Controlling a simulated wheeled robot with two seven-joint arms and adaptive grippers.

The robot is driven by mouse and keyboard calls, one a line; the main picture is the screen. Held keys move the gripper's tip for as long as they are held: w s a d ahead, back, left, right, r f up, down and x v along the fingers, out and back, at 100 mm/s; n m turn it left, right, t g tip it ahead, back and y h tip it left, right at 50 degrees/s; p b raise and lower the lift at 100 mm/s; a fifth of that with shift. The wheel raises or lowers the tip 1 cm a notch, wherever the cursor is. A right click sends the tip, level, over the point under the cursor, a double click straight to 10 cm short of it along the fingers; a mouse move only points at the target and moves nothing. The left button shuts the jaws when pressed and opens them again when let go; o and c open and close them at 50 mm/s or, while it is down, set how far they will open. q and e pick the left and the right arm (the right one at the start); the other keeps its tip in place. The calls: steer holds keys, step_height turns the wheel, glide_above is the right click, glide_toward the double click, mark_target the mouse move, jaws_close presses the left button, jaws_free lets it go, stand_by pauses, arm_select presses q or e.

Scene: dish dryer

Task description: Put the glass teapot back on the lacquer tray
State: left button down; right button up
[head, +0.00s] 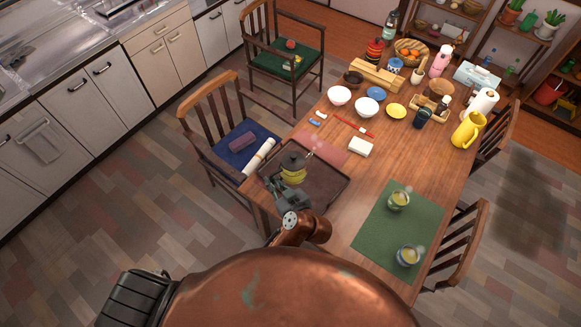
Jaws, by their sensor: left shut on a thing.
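The glass teapot (293,176) has a dark lid and yellow liquid inside. It appears upright over the far left part of the dark lacquer tray (328,191), which lies at the near left corner of the wooden table. My left gripper (291,188) is shut on the teapot from the near side and hides part of it. I cannot tell whether the teapot's base touches the tray or hangs just above it. The right part of the tray is bare. My right gripper is not in view.
A green mat (372,243) with two glasses of yellow tea (398,200) (408,256) lies right of the tray. A chair with a blue cushion (229,155) stands left; bowls crowd the far table.

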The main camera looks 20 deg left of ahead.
arm_select(q)
steer(key=f, duration=0.3)
steer(key=shift+w, duration=0.25)
steer(key=w+a+f+b, duration=0.1)
steer(key=w+f, duration=0.1)
steer(key=w, duration=0.1)
steer(key=w+a+f+b, duration=0.1)
steer(key=w+a+f, duration=0.1)
steer(key=w+f, duration=0.1)
steer(key=w+a+f+b, duration=0.2)
steer(key=w+f, duration=0.1)
steer(key=w, duration=0.2)
steer(key=shift+w+f, duration=0.15)
steer(key=shift+f, duration=0.1)
steer(key=shift+w+a+f, duration=0.1)
steer(key=shift+w+f, duration=0.15)
steer(key=shift+f, duration=0.1)
steer(key=f+b, duration=0.1)
steer(key=f, duration=0.2)
steer(key=shift+w+a+f+b, duration=0.1)
steer(key=shift+w+f+b, duration=0.15)
steer(key=shift+b, duration=0.1)
steer(key=shift+s+r, duration=0.1)
